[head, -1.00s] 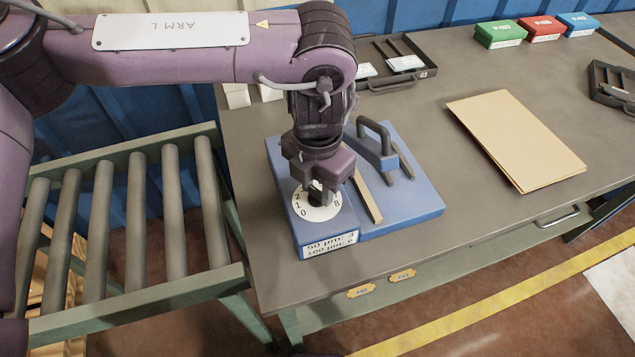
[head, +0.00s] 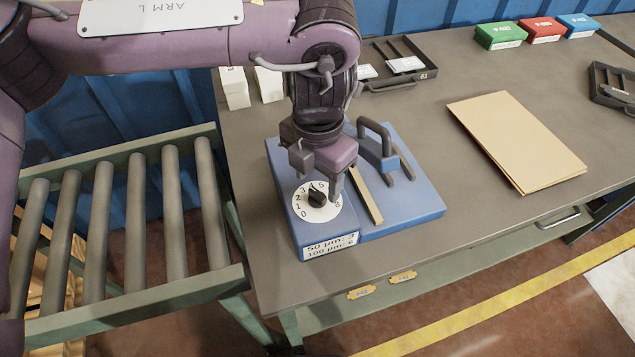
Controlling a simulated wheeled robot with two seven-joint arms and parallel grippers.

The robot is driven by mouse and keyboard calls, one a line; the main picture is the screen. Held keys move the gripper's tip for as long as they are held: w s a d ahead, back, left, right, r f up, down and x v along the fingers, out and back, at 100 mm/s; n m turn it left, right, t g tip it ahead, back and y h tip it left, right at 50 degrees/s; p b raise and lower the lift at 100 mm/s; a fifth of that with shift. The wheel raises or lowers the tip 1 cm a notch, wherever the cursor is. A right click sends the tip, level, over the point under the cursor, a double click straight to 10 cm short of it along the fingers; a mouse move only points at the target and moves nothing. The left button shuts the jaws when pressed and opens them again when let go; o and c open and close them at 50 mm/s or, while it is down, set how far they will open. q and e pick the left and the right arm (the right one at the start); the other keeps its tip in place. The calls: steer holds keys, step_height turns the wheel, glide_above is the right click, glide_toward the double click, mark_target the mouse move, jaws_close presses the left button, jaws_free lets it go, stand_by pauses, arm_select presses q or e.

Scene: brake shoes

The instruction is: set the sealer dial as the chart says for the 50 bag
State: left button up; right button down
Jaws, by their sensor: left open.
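The blue sealer (head: 410,207) sits on the grey bench with a white round dial (head: 330,212) on its left part. A black knob (head: 317,199) stands in the dial's middle. Its narrow end looks turned to the far side, around 3 to 4; the exact mark is unclear. The chart label (head: 330,246) on the front edge has a 50 µm line that seems to read 3 and a 100 µm line below it. My left gripper (head: 320,178) is open and empty, just above and behind the knob, hiding the dial's far right numbers. My right gripper is out of view.
The sealer's raised handle (head: 376,140) stands close to the right of my left gripper. A tan folder (head: 515,140) lies to the right. A dark tray (head: 400,80) and green, red and blue boxes (head: 541,30) are behind. A roller conveyor (head: 130,225) stands left.

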mark_target(317, 192)
arm_select(q)
step_height(317, 192, up, 5)
steer(key=shift+r, duration=0.15)
stand_by(0.6)
